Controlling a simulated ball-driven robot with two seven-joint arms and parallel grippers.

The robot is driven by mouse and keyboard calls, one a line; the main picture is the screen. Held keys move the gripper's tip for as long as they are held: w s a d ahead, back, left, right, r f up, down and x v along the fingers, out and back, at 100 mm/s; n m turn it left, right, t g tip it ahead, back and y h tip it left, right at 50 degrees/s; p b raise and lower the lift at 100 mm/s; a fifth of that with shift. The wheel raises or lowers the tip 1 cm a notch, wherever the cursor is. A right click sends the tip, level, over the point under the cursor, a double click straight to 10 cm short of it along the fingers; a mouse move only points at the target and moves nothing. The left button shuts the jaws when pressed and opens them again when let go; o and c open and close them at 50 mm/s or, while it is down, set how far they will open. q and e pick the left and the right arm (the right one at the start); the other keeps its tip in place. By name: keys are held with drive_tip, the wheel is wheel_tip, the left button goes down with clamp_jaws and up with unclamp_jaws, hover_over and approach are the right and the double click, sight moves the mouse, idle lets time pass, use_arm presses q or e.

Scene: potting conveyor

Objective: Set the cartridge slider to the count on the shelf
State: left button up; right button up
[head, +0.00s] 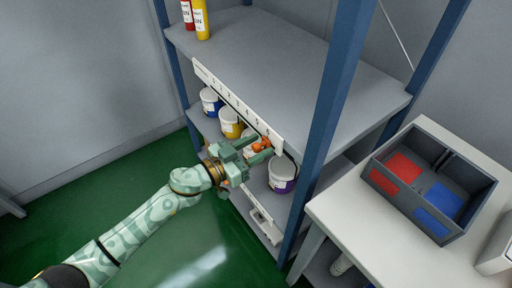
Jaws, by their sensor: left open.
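A white strip (240,108) with a row of numbers runs along the front edge of the upper shelf. An orange slider (264,142) sits at the strip's lower edge, near its right end; the exact number beside it is too small to read surely. My left gripper (258,149) is open with its fingers reaching to the orange slider, which shows between or just at the fingertips; contact cannot be told. A yellow cartridge (201,20) and a red cartridge (187,14) stand on the upper shelf (270,60), cut by the top edge. My right gripper is out of view.
Buckets with blue (211,102), yellow (231,123) and purple (282,174) bands stand on the shelf below. A blue post (330,100) rises right of the gripper. A grey bin (441,221) with red and blue compartments sits on a white table (365,250).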

sight(230, 104)
use_arm(q)
drive_tip(key=shift+w+d, duration=0.1)
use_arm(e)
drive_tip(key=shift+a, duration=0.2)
use_arm(q)
drive_tip(key=shift+c, duration=0.9)
clamp_jaws()
drive_tip(key=w+a+b, duration=0.1)
drive_tip(key=w+a, duration=0.2)
drive_tip(key=w, duration=0.1)
drive_tip(key=w+a+b, duration=0.2)
drive_tip(key=w+a, duration=0.1)
drive_tip(key=w, duration=0.2)
drive_tip(key=w+a+b, duration=0.1)
drive_tip(key=w+a, duration=0.3)
drive_tip(key=shift+w+f+b, duration=0.2)
drive_tip(key=shift+w+b, duration=0.15)
drive_tip(key=shift+w, duration=0.05)
drive_tip(key=shift+w+a+r, duration=0.15)
drive_tip(key=shift+w+a, duration=0.2)
drive_tip(key=shift+w, duration=0.05)
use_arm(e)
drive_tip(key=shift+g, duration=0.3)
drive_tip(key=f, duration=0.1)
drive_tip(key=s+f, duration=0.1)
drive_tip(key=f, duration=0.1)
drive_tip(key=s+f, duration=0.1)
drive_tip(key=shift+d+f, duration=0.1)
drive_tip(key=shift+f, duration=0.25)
